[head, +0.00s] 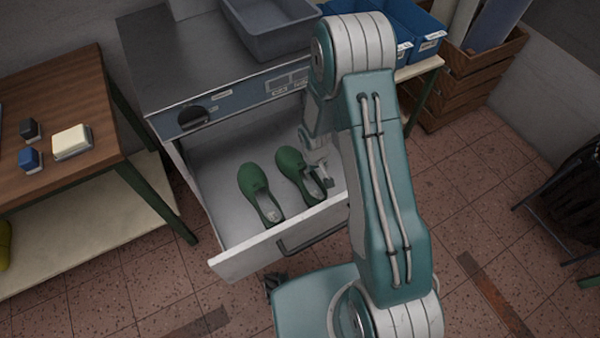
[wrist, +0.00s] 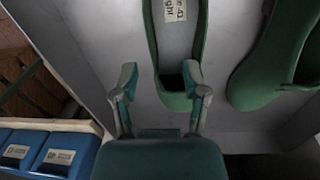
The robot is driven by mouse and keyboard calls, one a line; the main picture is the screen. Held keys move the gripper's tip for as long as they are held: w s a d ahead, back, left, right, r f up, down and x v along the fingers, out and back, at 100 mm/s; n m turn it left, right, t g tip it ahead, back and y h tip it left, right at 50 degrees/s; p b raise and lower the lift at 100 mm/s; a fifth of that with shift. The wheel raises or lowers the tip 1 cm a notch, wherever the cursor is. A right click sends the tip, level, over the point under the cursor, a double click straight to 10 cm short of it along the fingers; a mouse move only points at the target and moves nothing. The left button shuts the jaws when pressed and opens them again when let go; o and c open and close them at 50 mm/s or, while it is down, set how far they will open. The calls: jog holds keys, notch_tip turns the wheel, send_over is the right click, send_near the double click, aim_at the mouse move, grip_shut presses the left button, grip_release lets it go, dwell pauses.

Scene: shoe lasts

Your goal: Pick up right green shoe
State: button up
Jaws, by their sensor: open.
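Two green shoes lie side by side in an open drawer (head: 225,170). The right green shoe (head: 288,160) is the one nearer my arm in the head view. In the wrist view the right green shoe (wrist: 176,99) is in the middle, with a white label inside that seems to read "Right". The other green shoe (head: 252,180) lies to its left in the head view and at the right edge of the wrist view (wrist: 258,82). My gripper (wrist: 160,73) is open and empty. Its left finger shows beside the shoe, its right finger overlaps the shoe's edge. Contact cannot be told.
The drawer's front panel (head: 265,245) stands up on the near side. A grey bin (head: 268,35) sits on the cabinet top above. Blue bins (head: 423,45) stand to the right. A wooden table (head: 60,90) with small blocks is at the left.

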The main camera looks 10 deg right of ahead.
aim_at(316, 180)
jog(key=f, duration=0.6)
jog(key=shift+w+d+f, duration=0.3)
jog(key=shift+w, duration=0.05)
grip_shut()
